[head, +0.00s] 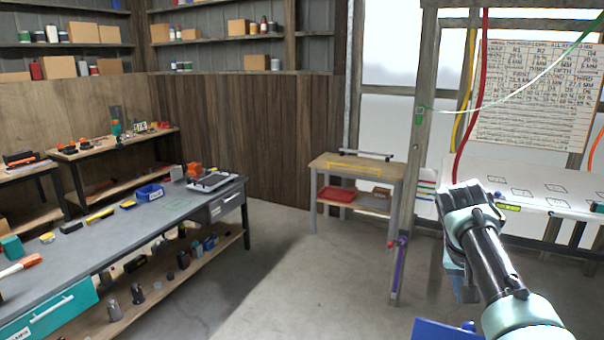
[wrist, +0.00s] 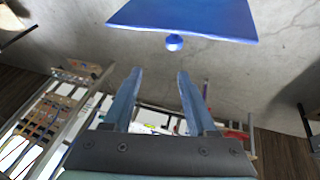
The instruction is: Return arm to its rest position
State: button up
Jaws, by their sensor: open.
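My arm reaches in from the lower right of the head view, a black link with pale teal joints, bent in front of the white-topped table (head: 530,188). My gripper (wrist: 160,72) shows in the wrist view as two blue fingers, parallel and spread well apart. It is open, with nothing between the fingers. In the head view the arm's end points down and the fingers cannot be made out clearly. A flat blue panel (wrist: 190,16) with a round blue knob (wrist: 174,42) lies beyond the fingertips, apart from them. The blue panel also shows at the bottom edge of the head view (head: 440,331).
A grey workbench (head: 150,218) with tools stands at left. A small wooden table (head: 352,166) stands at the back. Open floor (head: 300,275) lies between.

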jog(key=w+a+n+t+y+b, duration=0.1)
jog(key=w+a+n+t+b, duration=0.3)
jog(key=a, duration=0.6)
jog(key=w+a+n+t+y+p, duration=0.1)
jog(key=w+a+y, duration=0.1)
jog(key=w+a, duration=0.6)
jog(key=s+a+r+n+t+y+b, duration=0.15)
jog(key=a+r+t, duration=0.3)
jog(key=a, duration=0.55)
jog(key=s+a+r+n+t+y+b, duration=0.1)
jog(key=a+r+n+t+y+b, duration=0.15)
jog(key=a+r, duration=0.5)
jog(key=s+a+r+t+y+b, duration=0.2)
jog(key=s+a+r+t, duration=0.25)
jog(key=s+r, duration=0.4)
jog(key=s+d+r+m+t+h+b, duration=0.1)
jog(key=s+d+r+t, duration=0.1)
jog(key=s, duration=0.5)
jog(key=s+d+r+m+t+h+b, duration=0.1)
jog(key=s+d+r+t, duration=0.2)
jog(key=s, duration=0.5)
jog(key=s+d+r+t+h+b, duration=0.1)
jog(key=s+d+r+t+h, duration=0.1)
jog(key=s, duration=0.5)
jog(key=shift+s+d+r+m+t, duration=0.4)
jog(key=shift+d+r+t, duration=0.1)
jog(key=shift+d+t, duration=0.4)
jog(key=shift+w, duration=0.1)
jog(key=shift+c, duration=0.6)
